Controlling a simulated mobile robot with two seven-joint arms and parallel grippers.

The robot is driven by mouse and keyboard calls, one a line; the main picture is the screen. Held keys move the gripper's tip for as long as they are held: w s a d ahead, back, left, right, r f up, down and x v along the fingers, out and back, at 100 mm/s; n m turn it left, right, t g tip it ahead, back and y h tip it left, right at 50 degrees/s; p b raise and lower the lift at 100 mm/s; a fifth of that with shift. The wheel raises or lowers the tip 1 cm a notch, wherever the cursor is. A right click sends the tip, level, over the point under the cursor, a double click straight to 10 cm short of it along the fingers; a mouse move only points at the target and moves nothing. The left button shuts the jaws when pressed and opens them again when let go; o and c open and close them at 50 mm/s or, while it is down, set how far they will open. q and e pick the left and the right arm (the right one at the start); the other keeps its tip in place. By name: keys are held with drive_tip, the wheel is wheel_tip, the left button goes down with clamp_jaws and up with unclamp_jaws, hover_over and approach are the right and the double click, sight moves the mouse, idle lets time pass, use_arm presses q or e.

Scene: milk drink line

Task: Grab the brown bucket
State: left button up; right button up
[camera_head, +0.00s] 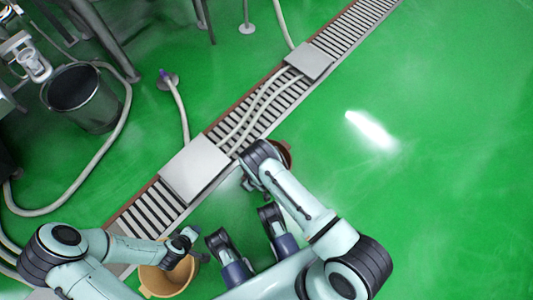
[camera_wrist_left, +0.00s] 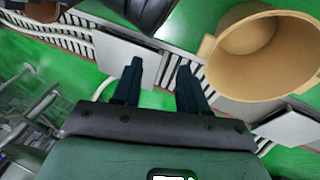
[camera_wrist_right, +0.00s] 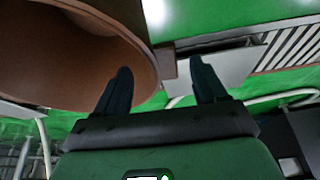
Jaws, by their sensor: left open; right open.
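The brown bucket (camera_head: 288,152) is mostly hidden behind my right arm in the head view, beside the conveyor. In the right wrist view the brown bucket (camera_wrist_right: 60,50) fills the upper left, with a small tab on its rim. My right gripper (camera_wrist_right: 158,75) is open. Its left finger overlaps the bucket and its right finger is beyond the tab, so the tab appears between them; contact cannot be told. My left gripper (camera_wrist_left: 158,72) is open and empty, close to a tan bucket (camera_wrist_left: 265,60). That tan bucket is also at the lower left of the head view (camera_head: 160,284).
A slatted conveyor with a near plate (camera_head: 195,168) and a farther plate (camera_head: 309,60) runs diagonally. A dark metal bucket (camera_head: 92,108) and hoses stand at the left. The green floor (camera_head: 430,170) at the right is clear.

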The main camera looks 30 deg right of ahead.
drive_tip(key=b+x, duration=0.1)
drive_tip(key=x, duration=0.2)
drive_tip(key=shift+f, duration=0.25)
drive_tip(key=shift+r, duration=0.1)
clamp_jaws()
use_arm(q)
drive_tip(key=shift+g, duration=0.6)
drive_tip(key=s+f, duration=0.3)
drive_tip(key=shift+s+a+f, duration=0.1)
drive_tip(key=shift+a, duration=0.15)
